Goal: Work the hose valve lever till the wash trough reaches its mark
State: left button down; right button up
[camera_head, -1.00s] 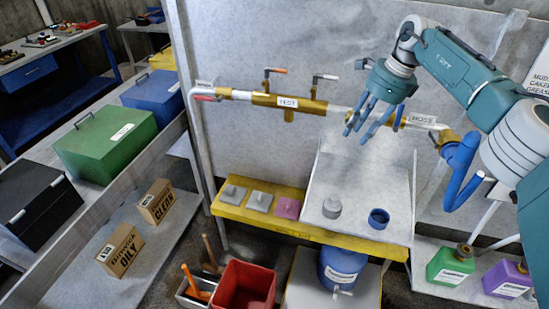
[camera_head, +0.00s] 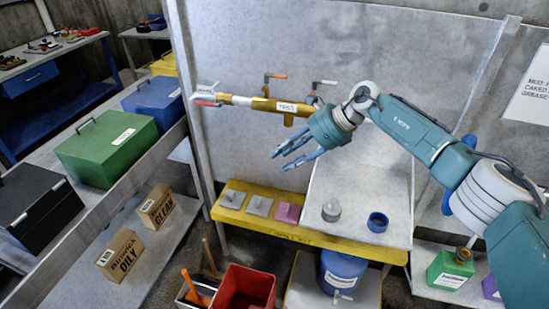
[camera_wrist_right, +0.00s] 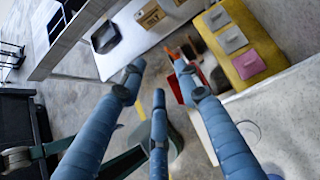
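A brass pipe (camera_head: 262,104) runs along the grey wall, with a "TEST" label on its middle. A red-handled lever (camera_head: 205,102) is at its left end. An orange-tipped lever (camera_head: 275,76) and a grey-tipped lever (camera_head: 325,82) stand above it. The pipe's right part is hidden behind my right arm, and no "HOSE" label shows now. My right gripper (camera_head: 291,150) is open and empty, in front of the wall below the pipe; its spread fingers also show in the right wrist view (camera_wrist_right: 157,92). I cannot make out a trough mark. My left gripper is out of view.
A yellow bench (camera_head: 235,215) holds grey and pink pads. A pale surface (camera_head: 350,215) beside them carries a grey weight-like piece (camera_head: 331,210) and a blue cup (camera_head: 377,222). Below are a red bin (camera_head: 245,288) and a blue container (camera_head: 342,268). Boxes stand at left.

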jog(key=shift+s+a+f+y, duration=0.1)
jog(key=shift+s+a+y, duration=0.15)
jog(key=shift+a, duration=0.6)
jog(key=shift+s+a+y, duration=0.15)
jog(key=shift+a+y, duration=0.2)
jog(key=shift+a, duration=0.5)
